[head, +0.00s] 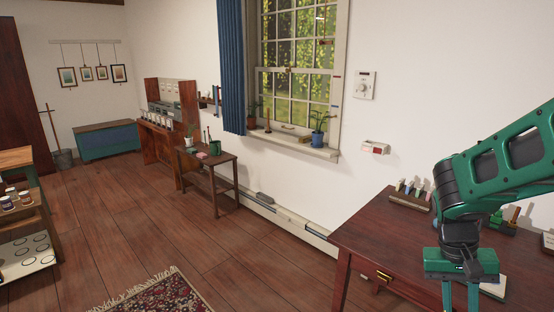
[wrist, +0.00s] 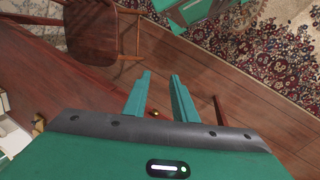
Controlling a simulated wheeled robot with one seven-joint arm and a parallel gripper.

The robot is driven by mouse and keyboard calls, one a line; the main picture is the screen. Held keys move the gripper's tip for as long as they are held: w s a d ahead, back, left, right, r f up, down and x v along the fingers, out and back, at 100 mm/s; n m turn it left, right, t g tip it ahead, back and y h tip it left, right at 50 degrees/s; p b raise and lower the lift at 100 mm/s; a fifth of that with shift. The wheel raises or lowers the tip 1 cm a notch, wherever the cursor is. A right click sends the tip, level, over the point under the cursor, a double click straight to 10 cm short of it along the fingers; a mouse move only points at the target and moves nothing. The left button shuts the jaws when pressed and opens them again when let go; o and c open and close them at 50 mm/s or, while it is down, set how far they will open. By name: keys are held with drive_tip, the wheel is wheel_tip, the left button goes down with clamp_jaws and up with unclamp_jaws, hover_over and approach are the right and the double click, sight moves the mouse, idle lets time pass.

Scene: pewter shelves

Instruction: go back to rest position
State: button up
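My green and grey arm reaches in from the right of the head view, bent with its end pointing down. My gripper (head: 460,297) hangs over the dark red wooden desk (head: 370,233), and its fingertips are cut off by the bottom edge. In the wrist view my gripper (wrist: 161,82) shows two green fingers apart with nothing between them. Beyond the fingers are the desk's edge and the wooden floor. Whether anything lies hidden behind the gripper body cannot be told.
A rack of small bottles (head: 410,196) stands at the desk's back, near the wall. A wooden chair (wrist: 95,38) and a patterned rug (wrist: 285,50) show in the wrist view. The floor (head: 130,220) in the middle is clear.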

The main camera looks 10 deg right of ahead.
drive_tip(key=s+a+r+t+y, duration=0.2)
drive_tip(key=s+a+r, duration=0.1)
drive_tip(key=s+r, duration=0.3)
drive_tip(key=shift+s+a+r+n+y, duration=0.2)
drive_tip(key=shift+s+a+n+y, duration=0.05)
drive_tip(key=shift+s+n+y, duration=0.1)
idle(0.6)
